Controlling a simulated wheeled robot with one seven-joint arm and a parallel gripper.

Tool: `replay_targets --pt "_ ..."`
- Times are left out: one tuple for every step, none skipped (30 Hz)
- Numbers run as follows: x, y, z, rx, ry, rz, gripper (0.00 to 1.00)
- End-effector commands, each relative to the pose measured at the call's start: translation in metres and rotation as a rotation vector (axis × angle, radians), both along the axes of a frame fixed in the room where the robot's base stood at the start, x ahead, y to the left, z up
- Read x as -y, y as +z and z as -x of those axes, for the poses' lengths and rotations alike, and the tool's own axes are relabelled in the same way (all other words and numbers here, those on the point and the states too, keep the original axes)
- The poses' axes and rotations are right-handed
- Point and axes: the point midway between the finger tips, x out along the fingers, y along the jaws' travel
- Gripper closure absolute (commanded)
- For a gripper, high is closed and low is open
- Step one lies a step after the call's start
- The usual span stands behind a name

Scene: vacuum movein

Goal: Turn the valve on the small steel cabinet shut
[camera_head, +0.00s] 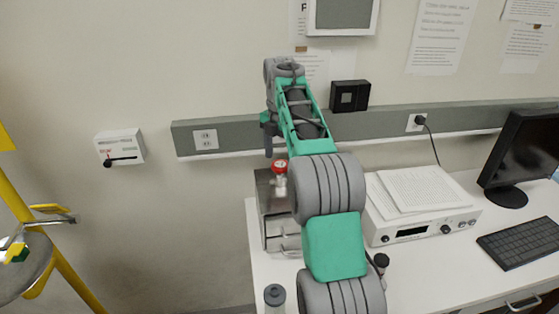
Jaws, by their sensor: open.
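The small steel cabinet (270,235) stands at the left end of the white desk, partly hidden behind my arm. A valve with a round red part (280,166) and a pale metal body rises from its top. My gripper (269,152) points down just above and slightly left of the red part. It is open, with nothing seen between its fingers. Whether a finger touches the valve cannot be told. My arm hides the cabinet's right side.
A white instrument (425,222) with papers on top stands right of the cabinet. A monitor (522,150) and keyboard (522,242) are farther right. A grey wall rail (235,140) runs behind. A dark-capped cylinder (275,296) stands in front. A yellow frame (45,240) is at far left.

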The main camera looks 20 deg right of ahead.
Motion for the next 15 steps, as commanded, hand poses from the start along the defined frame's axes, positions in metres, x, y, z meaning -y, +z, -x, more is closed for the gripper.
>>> replay_targets --pt "0.001 -0.001 0.0 0.001 -0.001 0.002 0.3" --pt "0.002 -0.003 0.0 0.001 -0.001 0.002 0.3" --pt "0.002 -0.007 0.0 0.0 -0.001 0.001 0.3" --pt "0.002 -0.009 0.0 0.001 -0.002 0.0 0.3" --pt "0.001 -0.01 0.0 0.001 -0.001 0.0 0.3" --pt "0.001 -0.013 0.001 0.001 -0.001 0.0 0.3" --pt "0.0 -0.014 0.001 0.002 -0.001 -0.001 0.3" --pt "0.0 -0.015 0.001 0.001 -0.002 -0.002 0.3" --pt "0.0 -0.017 0.001 0.001 0.0 -0.003 0.3" --pt "0.0 -0.017 0.001 0.002 0.0 -0.003 0.3" --pt "0.0 -0.018 0.001 0.002 -0.001 -0.003 0.3" --pt "-0.001 -0.018 0.001 0.003 -0.002 -0.004 0.3" --pt "-0.001 -0.018 0.001 0.003 -0.002 -0.004 0.3" --pt "-0.001 -0.018 0.001 0.003 -0.001 -0.003 0.3" --pt "-0.001 -0.018 0.001 0.003 -0.001 -0.004 0.3"
